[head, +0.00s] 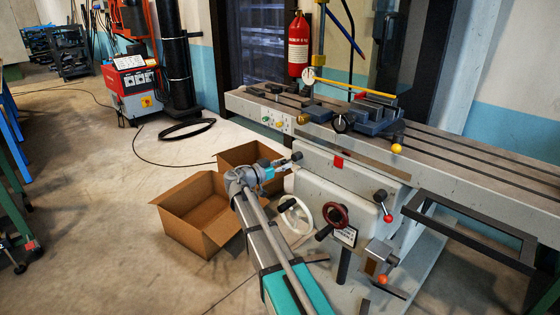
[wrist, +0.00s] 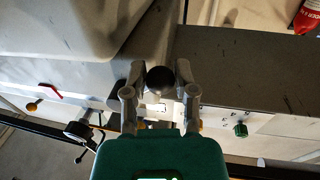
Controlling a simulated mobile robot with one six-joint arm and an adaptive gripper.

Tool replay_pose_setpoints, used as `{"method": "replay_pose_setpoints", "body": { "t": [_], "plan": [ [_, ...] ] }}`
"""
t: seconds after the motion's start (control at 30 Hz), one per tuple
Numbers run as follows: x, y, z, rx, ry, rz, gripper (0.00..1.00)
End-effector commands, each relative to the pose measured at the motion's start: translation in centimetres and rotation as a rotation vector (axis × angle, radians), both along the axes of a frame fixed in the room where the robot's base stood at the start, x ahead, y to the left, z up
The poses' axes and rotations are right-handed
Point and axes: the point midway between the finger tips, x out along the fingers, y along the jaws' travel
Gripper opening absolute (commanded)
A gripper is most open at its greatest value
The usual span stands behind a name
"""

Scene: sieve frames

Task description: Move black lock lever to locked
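My gripper (wrist: 160,72) is in the middle of the wrist view, with one finger on each side of a dark ball knob (wrist: 160,80). The knob looks like the end of the black lock lever. The fingers look spread, with only a narrow gap beside the knob; contact is not clear. In the head view my gripper (head: 281,163) is at the left front of the grey milling machine, below its table. A small black knob (head: 297,156) shows at its fingertips. The rest of the lever is mostly hidden.
The machine table (head: 470,165) overhangs close above my gripper. A white handwheel (head: 296,215) and a dark red handwheel (head: 334,215) are below. A red-knobbed lever (head: 383,205) is to the right. Open cardboard boxes (head: 180,216) stand on the floor at left.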

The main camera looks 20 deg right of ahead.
Motion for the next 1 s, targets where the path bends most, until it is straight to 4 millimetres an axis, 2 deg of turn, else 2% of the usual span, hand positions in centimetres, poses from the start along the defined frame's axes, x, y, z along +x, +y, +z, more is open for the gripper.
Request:
{"method": "replay_pose_setpoints", "body": {
  "t": [0.03, 0.1, 0.37, 0.7, 0.83, 1.0],
  "plan": [
    [0.0, 0.5, 0.6, -0.002, 0.015, 0.003, 0.08],
    [0.0, 1.1, 1.0, 0.001, 0.042, 0.002, 0.00],
    [-0.1, 5.0, 3.4, 0.023, 0.222, 0.007, 0.00],
    [-0.7, 11.7, 6.8, 0.053, 0.557, 0.045, 0.00],
    [-1.1, 13.5, 7.4, 0.058, 0.651, 0.061, 0.00],
    [-1.3, 14.6, 7.5, 0.062, 0.711, 0.073, 0.00]
  ]
}}
